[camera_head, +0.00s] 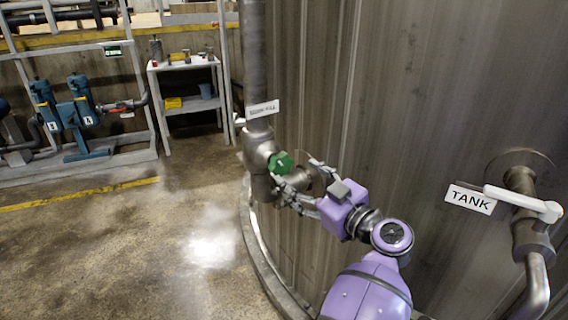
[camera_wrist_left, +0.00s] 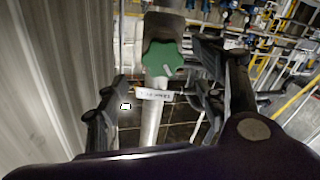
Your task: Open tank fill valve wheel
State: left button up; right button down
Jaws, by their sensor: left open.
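The green valve wheel (camera_head: 281,162) sits on a grey valve body on the vertical pipe (camera_head: 256,60) beside the tank wall. My left gripper (camera_head: 297,178) is open just to the right of the wheel, its fingers pointing towards it. In the left wrist view the green wheel (camera_wrist_left: 162,58) shows between the two spread fingers of my left gripper (camera_wrist_left: 160,66), near their tips. I cannot tell whether either finger touches it. A white label (camera_head: 263,109) is on the pipe above the wheel. My right gripper is not in view.
The corrugated tank wall (camera_head: 420,110) fills the right side. A white-handled valve with a TANK sign (camera_head: 470,199) sticks out there. A white shelf (camera_head: 190,90) and blue pumps (camera_head: 75,105) stand at the back left. The floor (camera_head: 130,250) at the left is clear.

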aim_at(285, 166)
pick_arm(q)
jog(key=x, duration=0.7)
jog(key=shift+w+a+b, duration=0.1)
jog(key=shift+a+b, duration=0.05)
jog(key=shift+b, duration=0.2)
jog(key=c, duration=1.1)
